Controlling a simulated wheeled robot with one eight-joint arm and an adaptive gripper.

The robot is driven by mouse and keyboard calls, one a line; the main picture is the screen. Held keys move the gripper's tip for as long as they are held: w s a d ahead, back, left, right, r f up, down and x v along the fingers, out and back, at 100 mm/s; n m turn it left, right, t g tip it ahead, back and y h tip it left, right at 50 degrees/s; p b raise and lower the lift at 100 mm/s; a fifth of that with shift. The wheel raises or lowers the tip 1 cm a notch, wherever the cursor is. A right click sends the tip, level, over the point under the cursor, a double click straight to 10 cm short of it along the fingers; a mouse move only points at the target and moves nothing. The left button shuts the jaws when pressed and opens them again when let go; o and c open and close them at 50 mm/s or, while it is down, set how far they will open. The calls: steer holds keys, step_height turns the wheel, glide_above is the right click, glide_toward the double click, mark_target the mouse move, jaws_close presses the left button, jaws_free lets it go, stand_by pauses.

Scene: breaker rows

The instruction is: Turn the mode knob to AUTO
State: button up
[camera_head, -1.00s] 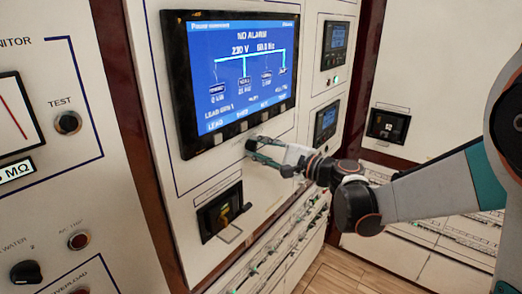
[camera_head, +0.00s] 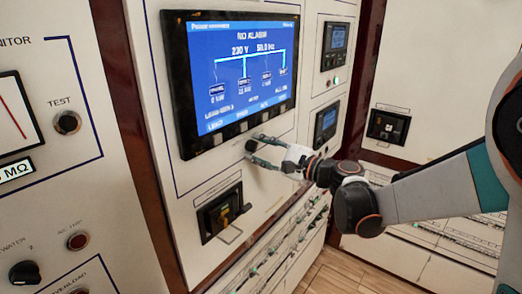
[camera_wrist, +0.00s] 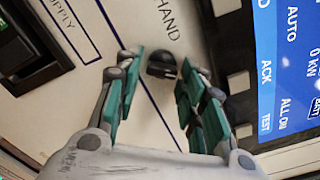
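The mode knob (camera_wrist: 161,64) is a small dark round knob on the pale panel, under the printed label HAND (camera_wrist: 168,18) in the wrist view. No AUTO label for it shows; the AUTO there is text on the display. My gripper (camera_wrist: 163,78) is open, its green-padded fingers on either side of the knob with gaps to both. In the head view my gripper (camera_head: 264,151) is at the panel just below the display, and the knob (camera_head: 250,146) shows small between the fingertips. The knob's pointer direction is too small to tell.
The blue display (camera_head: 242,70) with its row of buttons is right above the knob. A black breaker (camera_head: 220,212) with a wire loop sits below it. A TEST button (camera_head: 67,122) and another black knob (camera_head: 25,272) are on the left panel.

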stand_by(0.3)
steer(key=v, duration=1.2)
